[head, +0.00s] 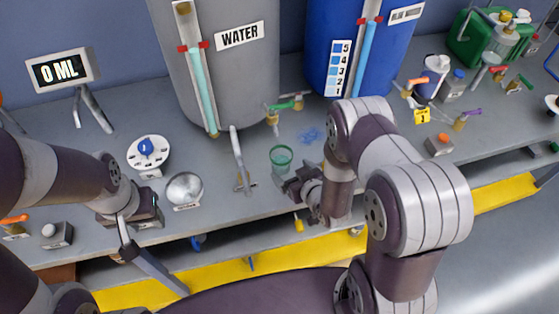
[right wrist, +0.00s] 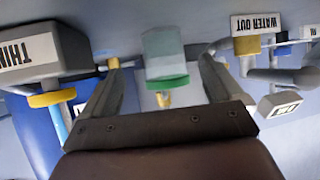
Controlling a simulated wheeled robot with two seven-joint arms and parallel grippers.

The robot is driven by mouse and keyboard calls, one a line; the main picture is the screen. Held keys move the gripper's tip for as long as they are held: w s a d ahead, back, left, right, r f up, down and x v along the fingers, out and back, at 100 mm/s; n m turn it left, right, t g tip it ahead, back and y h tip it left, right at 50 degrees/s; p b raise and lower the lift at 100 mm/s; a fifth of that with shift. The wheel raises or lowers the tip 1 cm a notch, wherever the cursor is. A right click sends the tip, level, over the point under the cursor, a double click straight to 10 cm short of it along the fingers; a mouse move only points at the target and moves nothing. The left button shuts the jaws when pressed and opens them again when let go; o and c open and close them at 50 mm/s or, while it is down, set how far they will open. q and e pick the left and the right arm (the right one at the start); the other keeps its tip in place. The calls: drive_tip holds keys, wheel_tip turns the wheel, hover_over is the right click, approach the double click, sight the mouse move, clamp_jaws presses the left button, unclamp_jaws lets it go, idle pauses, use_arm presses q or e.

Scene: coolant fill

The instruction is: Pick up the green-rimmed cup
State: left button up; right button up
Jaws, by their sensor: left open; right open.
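The green-rimmed cup (head: 281,154) is a clear greenish cup standing upright on the grey bench, in front of the grey water tank. My right gripper (head: 284,180) is open at the near side of the cup. In the right wrist view, which is upside down, the cup (right wrist: 165,55) appears between the two open fingers (right wrist: 160,75), with its green rim toward the palm. I cannot tell whether a finger touches it. My left gripper (head: 140,238) is open and empty at the bench's front edge, well left of the cup.
The grey water tank (head: 228,75) and blue tank (head: 345,55) stand behind. A 0 ML display (head: 62,71) stands at the back left.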

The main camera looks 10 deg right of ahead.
sight(285, 152)
drive_tip(key=x, duration=0.5)
drive_tip(key=shift+w+a+p, duration=0.3)
drive_tip(key=shift+a, duration=0.05)
drive_tip(key=c, duration=1.1)
drive_tip(key=shift+r, duration=0.1)
drive_tip(key=shift+c, duration=0.2)
drive_tip(key=shift+r, duration=0.3)
drive_tip(key=r, duration=0.1)
drive_tip(key=d+r, duration=0.1)
drive_tip(key=r, duration=0.2)
drive_tip(key=shift+s+d, duration=0.1)
drive_tip(key=shift+d, duration=0.15)
drive_tip(key=d+r, duration=0.2)
drive_tip(key=d, duration=0.1)
drive_tip(key=s+d+r, duration=0.1)
drive_tip(key=d+r, duration=0.1)
drive_tip(key=d, duration=0.1)
drive_tip(key=s+d+r+b, duration=0.1)
drive_tip(key=d+r, duration=0.1)
drive_tip(key=d, duration=0.2)
drive_tip(key=shift+r, duration=0.1)
